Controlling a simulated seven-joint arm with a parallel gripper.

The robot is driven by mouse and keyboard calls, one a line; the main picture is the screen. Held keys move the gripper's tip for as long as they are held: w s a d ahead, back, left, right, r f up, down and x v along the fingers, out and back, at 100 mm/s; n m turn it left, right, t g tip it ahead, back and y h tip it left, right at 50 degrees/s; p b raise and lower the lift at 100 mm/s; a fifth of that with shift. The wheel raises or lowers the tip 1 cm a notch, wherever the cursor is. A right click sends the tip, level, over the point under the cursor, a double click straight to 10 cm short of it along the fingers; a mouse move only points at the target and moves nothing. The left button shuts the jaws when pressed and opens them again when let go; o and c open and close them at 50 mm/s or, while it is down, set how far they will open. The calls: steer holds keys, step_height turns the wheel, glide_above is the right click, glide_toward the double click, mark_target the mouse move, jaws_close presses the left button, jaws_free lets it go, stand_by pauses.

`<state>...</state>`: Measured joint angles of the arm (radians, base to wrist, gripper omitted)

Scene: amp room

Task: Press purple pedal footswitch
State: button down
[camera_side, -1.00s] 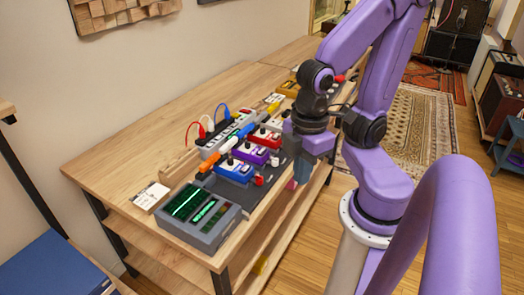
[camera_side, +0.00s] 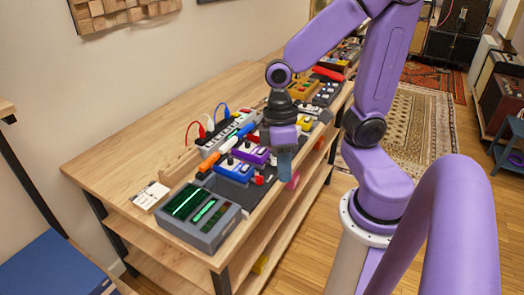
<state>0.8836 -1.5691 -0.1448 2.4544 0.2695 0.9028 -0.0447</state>
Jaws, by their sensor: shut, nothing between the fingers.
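The purple pedal (camera_side: 249,154) sits in the row of pedals on the bench, between a blue pedal (camera_side: 235,170) and the spot behind my gripper. Its white top and dark knobs show; its footswitch is too small to make out clearly. My gripper (camera_side: 285,178) points down, shut and empty, just right of the purple pedal, near the bench's front edge. From this angle I cannot tell its height above the bench. My wrist hides the red pedal and part of the row.
A grey device with green screens (camera_side: 199,216) stands at the near end of the bench (camera_side: 130,165). Orange and blue cable plugs (camera_side: 210,162) and a white power strip (camera_side: 218,135) run behind the pedals. More pedals, including a yellow one (camera_side: 304,123), stand farther back.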

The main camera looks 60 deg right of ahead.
steer(key=w+d+f+m+y, duration=0.2)
steer(key=w+d+m+y, duration=0.15)
steer(key=w+m, duration=0.45)
steer(key=m+t+y, duration=0.1)
steer(key=m+t, duration=0.8)
steer(key=m, duration=0.8)
glide_above(265, 150)
step_height(265, 150, down, 3)
steer(key=shift+f, duration=0.2)
steer(key=shift+f, duration=4.4)
steer(key=shift+f, duration=0.15)
steer(key=shift+f, duration=0.3)
